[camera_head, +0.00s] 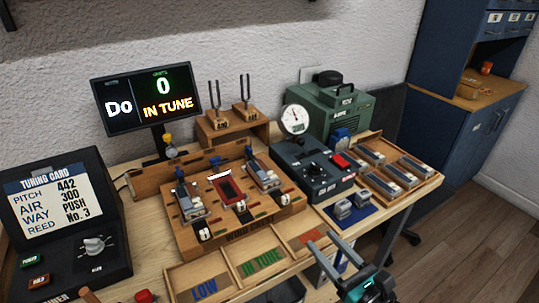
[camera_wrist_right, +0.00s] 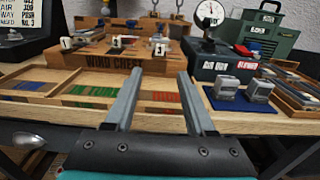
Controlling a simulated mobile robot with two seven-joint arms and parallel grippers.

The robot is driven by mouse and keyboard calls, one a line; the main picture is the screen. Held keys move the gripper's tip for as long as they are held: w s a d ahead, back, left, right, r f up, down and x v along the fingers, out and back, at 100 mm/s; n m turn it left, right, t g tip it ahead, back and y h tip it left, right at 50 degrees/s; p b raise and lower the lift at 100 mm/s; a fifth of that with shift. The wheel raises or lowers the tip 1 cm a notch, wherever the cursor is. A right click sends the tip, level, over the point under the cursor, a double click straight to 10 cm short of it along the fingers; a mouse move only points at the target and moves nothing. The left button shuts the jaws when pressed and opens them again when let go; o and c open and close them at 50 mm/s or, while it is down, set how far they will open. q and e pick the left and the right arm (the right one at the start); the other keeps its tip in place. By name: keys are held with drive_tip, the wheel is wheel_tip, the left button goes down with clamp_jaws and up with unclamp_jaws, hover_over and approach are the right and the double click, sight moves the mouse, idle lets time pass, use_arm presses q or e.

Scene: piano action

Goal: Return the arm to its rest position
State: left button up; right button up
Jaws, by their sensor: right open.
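My right gripper (camera_head: 325,242) is at the front edge of the workbench, in the lower right of the head view. Its two grey fingers stand apart with nothing between them. In the right wrist view the open fingers (camera_wrist_right: 158,85) point over the sorting tray (camera_wrist_right: 55,98) toward the wooden wind chest (camera_wrist_right: 130,62). My left gripper is not in view.
The display (camera_head: 147,98) reads "Do 0 IN TUNE". A black tuning-card console (camera_head: 62,215) stands at the left. A dark gauge box (camera_head: 313,168) and green compressor (camera_head: 338,108) stand behind. A blue mat (camera_head: 360,221) holds two grey blocks.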

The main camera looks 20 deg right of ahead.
drive_tip(key=s+a+f+m+g+h, duration=0.1)
drive_tip(key=s+a+f+m+g, duration=0.3)
drive_tip(key=m, duration=0.8)
drive_tip(key=s+a+m+g+h, duration=0.1)
drive_tip(key=s+m+g, duration=0.4)
drive_tip(key=m, duration=0.7)
drive_tip(key=s+a+f+m+g+h, duration=0.1)
drive_tip(key=s+a+f+m+g, duration=0.3)
drive_tip(key=m, duration=0.8)
drive_tip(key=s+d+f+g, duration=0.1)
drive_tip(key=s+f, duration=0.1)
drive_tip(key=f, duration=0.9)
drive_tip(key=s+f+g, duration=0.1)
drive_tip(key=s+f, duration=0.1)
drive_tip(key=f, duration=0.9)
drive_tip(key=s+d+f+g, duration=0.1)
drive_tip(key=s+d+f, duration=0.2)
drive_tip(key=s+f, duration=0.9)
drive_tip(key=shift+s+g, duration=0.3)
drive_tip(key=shift+s, duration=0.9)
